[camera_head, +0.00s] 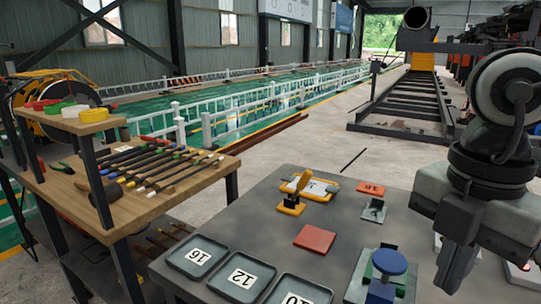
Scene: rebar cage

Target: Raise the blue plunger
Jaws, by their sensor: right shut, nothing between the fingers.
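My left gripper is not in view.
The grey table (270,215) also bears number trays (198,254), a red plate (315,238), a yellow-orange clamp (292,205) and a small grey fixture (374,210). A wooden bench (150,205) with several tools stands at left.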

